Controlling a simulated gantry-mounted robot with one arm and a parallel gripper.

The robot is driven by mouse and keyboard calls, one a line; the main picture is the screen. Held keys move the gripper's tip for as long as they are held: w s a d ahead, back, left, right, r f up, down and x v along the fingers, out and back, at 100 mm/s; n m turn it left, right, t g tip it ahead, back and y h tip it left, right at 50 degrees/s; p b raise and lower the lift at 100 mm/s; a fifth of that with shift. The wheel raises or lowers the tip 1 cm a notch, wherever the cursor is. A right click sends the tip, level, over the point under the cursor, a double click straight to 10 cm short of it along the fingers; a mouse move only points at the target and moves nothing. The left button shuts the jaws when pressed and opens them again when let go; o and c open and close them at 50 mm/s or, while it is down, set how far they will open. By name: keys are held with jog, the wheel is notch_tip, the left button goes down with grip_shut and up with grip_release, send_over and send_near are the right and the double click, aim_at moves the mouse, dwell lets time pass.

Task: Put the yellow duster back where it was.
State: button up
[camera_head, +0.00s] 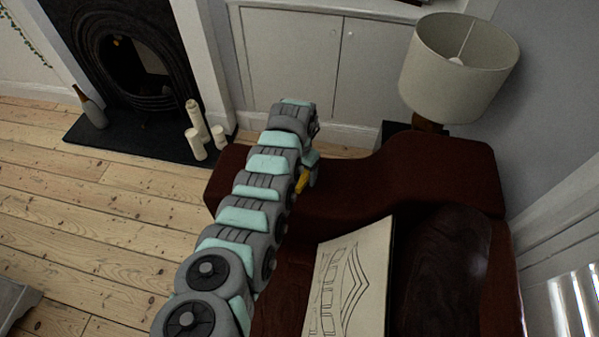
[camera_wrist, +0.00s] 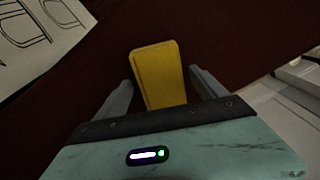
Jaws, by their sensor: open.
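The yellow duster (camera_wrist: 158,72) lies on the dark red upholstery of the sofa (camera_wrist: 226,40) in the wrist view. In the head view a small part of the duster (camera_head: 302,181) shows beside my arm, over the sofa (camera_head: 355,190); the rest is hidden by the arm. My gripper (camera_wrist: 160,78) is open, with one finger on each side of the duster and small gaps between. I cannot tell whether the duster touches a finger or how high the fingers are above the sofa. In the head view my gripper (camera_head: 312,168) is partly hidden behind the wrist.
A drawing board (camera_head: 352,280) leans on the sofa near my arm. A lamp (camera_head: 458,68) stands behind the sofa at right. Candles (camera_head: 197,135) and a bottle (camera_head: 92,108) stand by the fireplace (camera_head: 128,55). The floorboards (camera_head: 95,205) at left are mostly clear.

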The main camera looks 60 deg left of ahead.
notch_tip(320, 180, up, 12)
jog(key=p, duration=0.3)
dwell(0.4)
